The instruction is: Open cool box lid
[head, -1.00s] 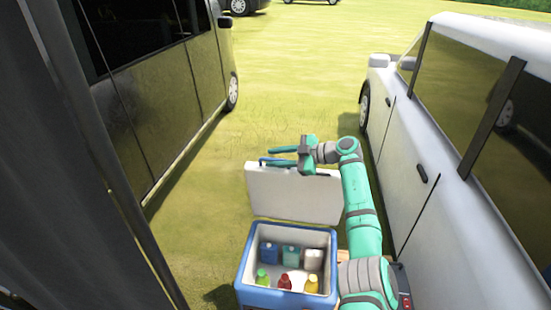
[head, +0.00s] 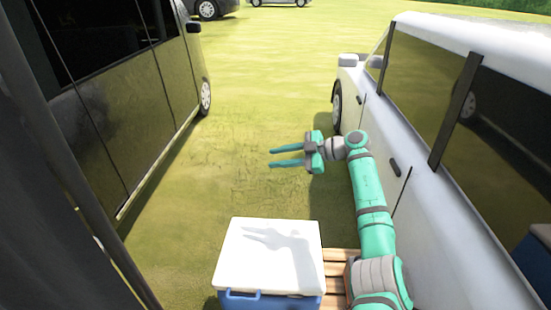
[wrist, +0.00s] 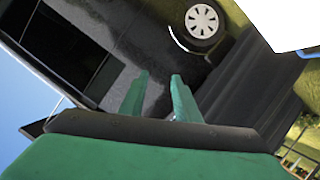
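The blue cool box (head: 230,301) stands on the grass at the bottom middle of the head view. Its white lid (head: 250,270) lies flat over the top, and the inside is hidden. A blue handle (head: 258,294) shows at the front. My gripper (head: 271,158) is above and beyond the box, pointing left, with its fingers apart and nothing between them. Its shadow falls on the lid. In the wrist view the fingers (wrist: 158,78) are also apart. A white surface with a blue edge, seemingly the lid (wrist: 290,20), shows at the top right there.
A dark van (head: 125,120) stands on the left and a white car (head: 385,125) on the right, close to my arm. Wooden slats (head: 337,268) lie beside the box. The grass (head: 240,130) between the vehicles is clear.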

